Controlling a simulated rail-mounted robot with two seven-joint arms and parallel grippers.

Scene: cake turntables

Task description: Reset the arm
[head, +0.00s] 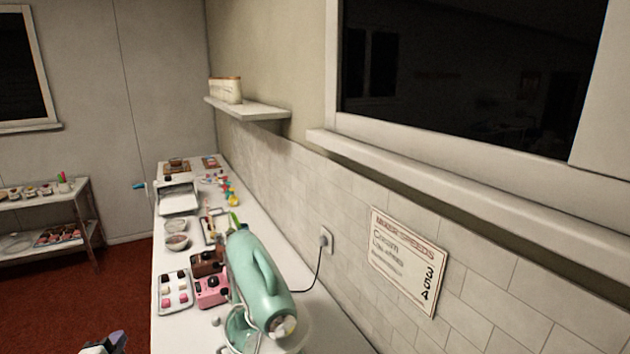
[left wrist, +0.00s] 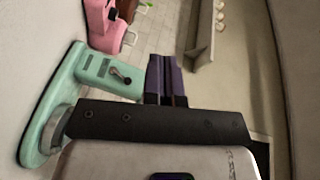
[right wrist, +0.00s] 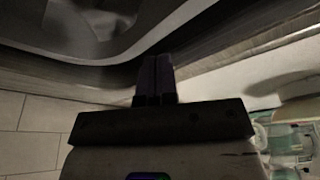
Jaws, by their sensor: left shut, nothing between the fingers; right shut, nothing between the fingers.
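My left gripper (head: 106,344) shows in the head view at the bottom left edge, over the red floor and left of the counter. In the left wrist view its dark purple fingers (left wrist: 166,78) are together, with nothing between them. My right gripper is not in the head view. In the right wrist view its fingers (right wrist: 153,79) are together and empty, in front of a dark, blurred background. White tiles show at that view's left.
A white counter (head: 205,262) runs along the tiled wall. A teal mixer (head: 257,275) stands at its near end, beside a pink machine (head: 211,290) and a tray of small cakes (head: 163,300). A shelf (head: 248,108) juts from the wall. A side rack (head: 85,236) stands at left.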

